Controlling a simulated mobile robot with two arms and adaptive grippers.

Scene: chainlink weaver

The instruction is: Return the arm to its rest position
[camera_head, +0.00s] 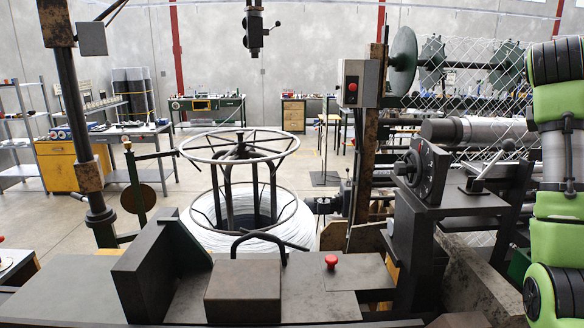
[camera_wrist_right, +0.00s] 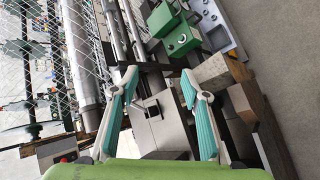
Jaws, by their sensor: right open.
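My right arm (camera_head: 556,200), green and grey, hangs at the right edge of the head view, and its gripper is outside that picture. In the right wrist view my right gripper (camera_wrist_right: 158,76) is open, with its two teal-padded fingers spread apart. Nothing is held between them. Behind the fingers lie grey machine parts, and I cannot tell how far away they are. My left arm and left gripper are not in view.
The weaving machine fills the foreground, with a red mushroom button (camera_head: 331,261), a black dial (camera_head: 426,172) and a control box (camera_head: 359,83). A wire reel (camera_head: 238,146) stands behind. Chainlink mesh (camera_head: 462,66) hangs at right. A green block (camera_wrist_right: 181,40) shows in the wrist view.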

